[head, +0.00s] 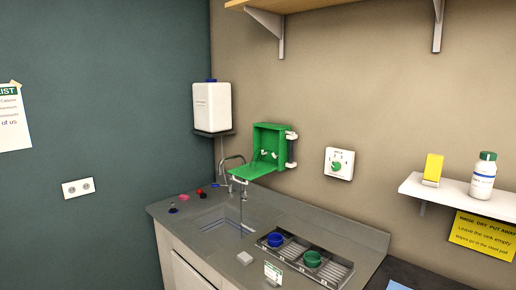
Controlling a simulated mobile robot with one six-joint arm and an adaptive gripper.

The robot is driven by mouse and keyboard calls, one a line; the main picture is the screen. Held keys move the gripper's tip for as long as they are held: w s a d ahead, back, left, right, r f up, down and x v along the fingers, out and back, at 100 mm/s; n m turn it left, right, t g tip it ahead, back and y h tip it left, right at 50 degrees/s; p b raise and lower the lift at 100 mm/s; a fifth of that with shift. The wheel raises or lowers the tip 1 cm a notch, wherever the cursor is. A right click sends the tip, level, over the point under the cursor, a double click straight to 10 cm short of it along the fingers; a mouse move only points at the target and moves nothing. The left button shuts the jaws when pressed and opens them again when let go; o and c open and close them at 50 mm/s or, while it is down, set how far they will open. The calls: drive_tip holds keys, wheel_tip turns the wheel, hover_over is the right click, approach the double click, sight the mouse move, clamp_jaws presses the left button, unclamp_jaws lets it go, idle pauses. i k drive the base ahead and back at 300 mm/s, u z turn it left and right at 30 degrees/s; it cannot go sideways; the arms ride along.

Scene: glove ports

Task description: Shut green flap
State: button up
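A green box (269,133) is mounted on the beige wall above the sink. Its green flap (252,171) is open, folded down and sticking out toward the front left from the box's lower edge. A small white piece (238,180) sits at the flap's outer edge. Small white parts show inside the box, too small to make out. My gripper is not in view.
A faucet (243,195) stands close below the flap, over the sink (222,222). A rack (333,272) with a blue cup (275,240) and a green cup (312,259) is on the counter. A white dial box (339,163) is to the right.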

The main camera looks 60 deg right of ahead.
sight(250, 172)
drive_tip(key=u, duration=1)
drive_tip(key=i, duration=0.9)
drive_tip(key=z, duration=4.2)
drive_tip(key=i, duration=0.05)
drive_tip(key=u, duration=1.7)
